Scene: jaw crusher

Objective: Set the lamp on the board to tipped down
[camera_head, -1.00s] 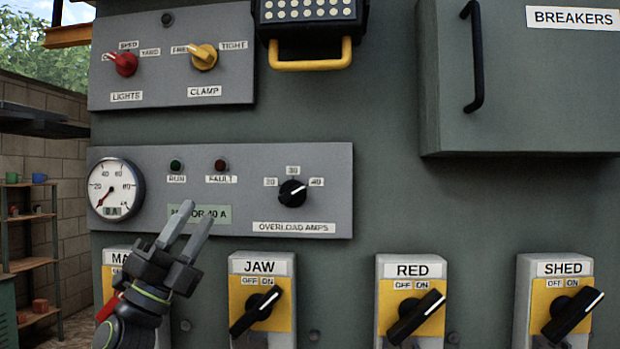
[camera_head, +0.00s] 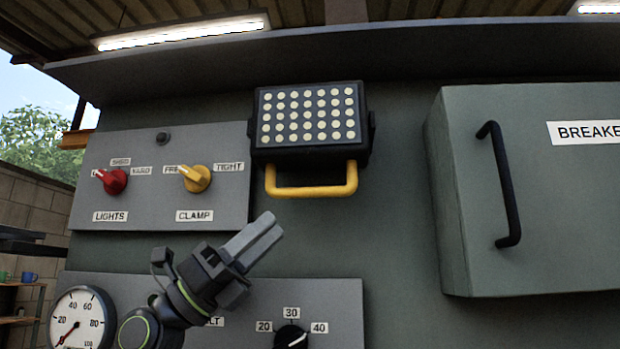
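The lamp (camera_head: 308,117) is a black box with rows of pale round lights, mounted on the green-grey board (camera_head: 395,215). Its lit-dot face looks out toward me and appears about upright. A yellow bar handle (camera_head: 312,191) hangs below it. The yellow CLAMP knob (camera_head: 195,178) on the grey panel to the left has its pointer toward the FREE side label, away from TIGHT. My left gripper (camera_head: 272,223) is below and left of the handle, apart from it and holding nothing. Its fingers look close together; their gap is unclear. My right gripper is out of view.
A red LIGHTS knob (camera_head: 112,180) is left of the CLAMP knob. The BREAKERS box (camera_head: 535,200) with a black handle (camera_head: 500,185) juts out at the right. A dial gauge (camera_head: 80,320) and amps knob (camera_head: 290,338) are below. The board between lamp and box is bare.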

